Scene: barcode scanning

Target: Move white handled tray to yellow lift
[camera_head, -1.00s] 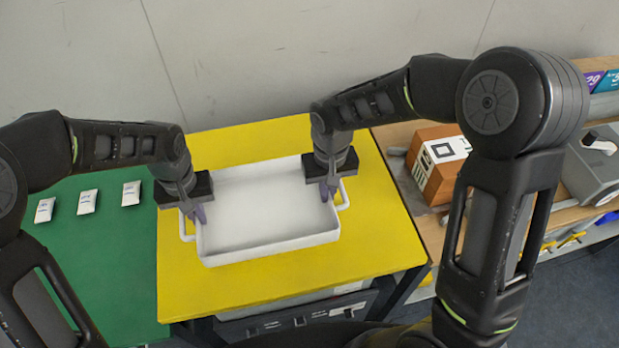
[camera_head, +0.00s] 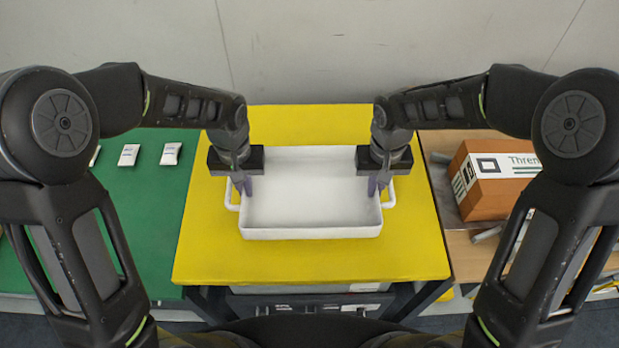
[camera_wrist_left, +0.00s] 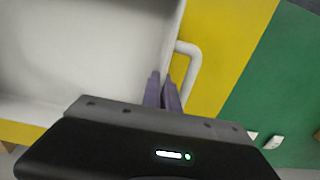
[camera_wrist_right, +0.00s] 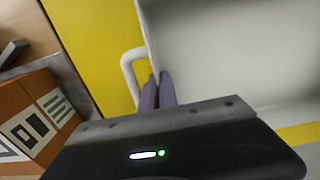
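The white handled tray (camera_head: 310,233) is empty and level over the middle of the yellow lift (camera_head: 310,262). I cannot tell whether its base touches the top. My left gripper (camera_head: 241,186) is at the tray's left side, its purple fingers closed on the side wall by the left handle (camera_wrist_left: 190,75). My right gripper (camera_head: 378,187) is at the right side in the same way, by the right handle (camera_wrist_right: 130,70). In the wrist views the finger pairs (camera_wrist_left: 162,92) and (camera_wrist_right: 158,92) are close together at the wall; the exact contact is partly hidden.
A green table (camera_head: 150,215) with several small white packets (camera_head: 170,154) adjoins on the left. A wooden table (camera_head: 455,245) on the right bears an orange-brown box (camera_head: 490,200). A grey wall (camera_head: 310,50) stands behind. Yellow surface is bare around the tray.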

